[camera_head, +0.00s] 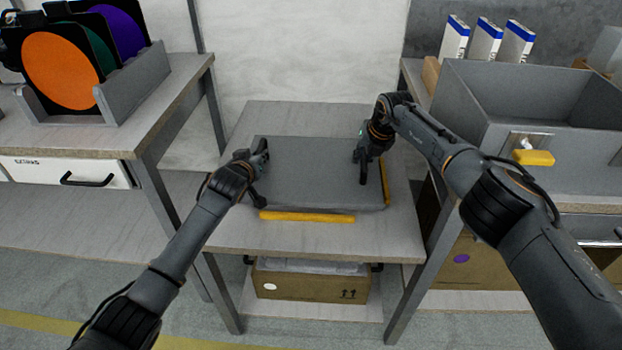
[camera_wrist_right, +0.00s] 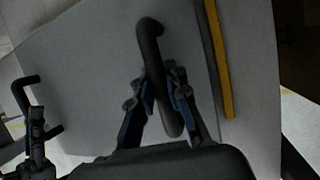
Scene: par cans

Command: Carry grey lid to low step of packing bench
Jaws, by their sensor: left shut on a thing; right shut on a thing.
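The grey lid (camera_head: 310,172) is flat and level over the low step (camera_head: 285,118) of the packing bench, between the yellow strips; I cannot tell whether it touches the step. My left gripper (camera_head: 260,172) is shut at the lid's left side, on its handle. My right gripper (camera_head: 368,172) is shut on the black handle at the lid's right side. In the right wrist view the right fingers (camera_wrist_right: 160,88) close around that handle (camera_wrist_right: 150,45). The lid's other handle (camera_wrist_right: 22,95) shows at the left there, beside my left gripper.
Yellow strips mark the front (camera_head: 307,217) and right side of the step. A cardboard box (camera_head: 312,286) sits on the shelf below. A grey open crate (camera_head: 480,125) stands on the right bench. A rack (camera_head: 140,82) with coloured discs stands on the left bench.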

